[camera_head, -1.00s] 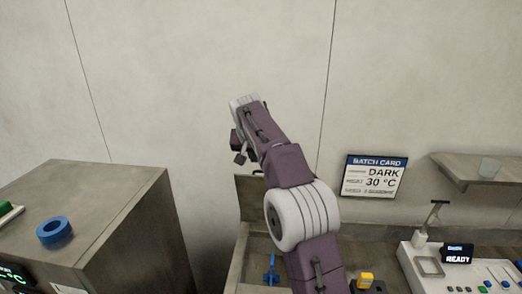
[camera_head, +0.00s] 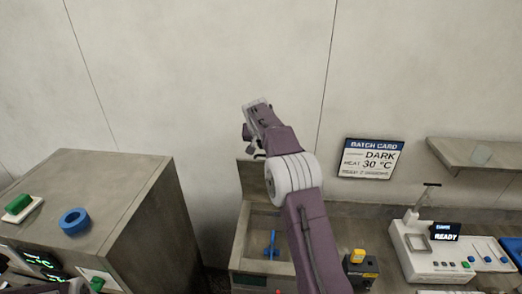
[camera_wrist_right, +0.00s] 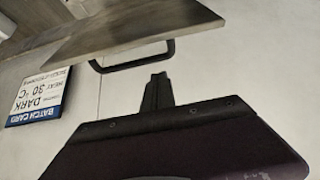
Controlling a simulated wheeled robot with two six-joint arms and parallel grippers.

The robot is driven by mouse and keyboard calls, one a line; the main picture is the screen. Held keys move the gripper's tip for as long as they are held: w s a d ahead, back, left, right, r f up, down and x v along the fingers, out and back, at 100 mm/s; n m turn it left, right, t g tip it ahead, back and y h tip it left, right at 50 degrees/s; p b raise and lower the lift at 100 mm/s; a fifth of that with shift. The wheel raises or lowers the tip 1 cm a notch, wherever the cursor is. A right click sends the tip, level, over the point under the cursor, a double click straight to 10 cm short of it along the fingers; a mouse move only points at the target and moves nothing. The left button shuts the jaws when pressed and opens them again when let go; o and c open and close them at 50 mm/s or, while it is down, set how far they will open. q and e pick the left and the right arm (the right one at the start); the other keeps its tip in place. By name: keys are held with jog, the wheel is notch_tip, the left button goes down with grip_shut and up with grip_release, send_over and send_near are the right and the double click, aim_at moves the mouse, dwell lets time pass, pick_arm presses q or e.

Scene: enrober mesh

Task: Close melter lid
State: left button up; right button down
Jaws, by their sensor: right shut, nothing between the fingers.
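The melter (camera_head: 241,245) is an open grey-brown basin in the lower middle of the head view, with a blue piece (camera_head: 272,246) inside. Its lid (camera_head: 250,180) stands upright at the back, partly hidden by my right arm. In the right wrist view the lid (camera_wrist_right: 130,28) is a flat panel with a dark bar handle (camera_wrist_right: 130,66). My right gripper (camera_head: 254,148) is raised beside the top of the lid. Its fingers (camera_wrist_right: 158,82) are shut and empty, close to the handle; I cannot tell whether they touch it.
A tall cabinet (camera_head: 125,180) with a blue ring (camera_head: 75,222) stands at the left. A white console (camera_head: 420,262) reading READY and a yellow-black item (camera_head: 361,263) are at the right. A shelf (camera_head: 475,153) and a batch card (camera_head: 370,158) are on the back wall.

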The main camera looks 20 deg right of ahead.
jog(key=s, duration=0.1)
jog(key=s+a+f, duration=0.1)
jog(key=shift+s+a+f, duration=0.2)
jog(key=shift+s+a, duration=0.05)
jog(key=shift+s, duration=0.05)
jog(key=shift+s+a, duration=0.3)
pick_arm(q)
jog(key=shift+s+r, duration=0.1)
jog(key=shift+r, duration=0.15)
pick_arm(e)
jog(key=shift+d+f, duration=0.1)
jog(key=shift+w+d, duration=0.1)
jog(key=shift+f, duration=0.1)
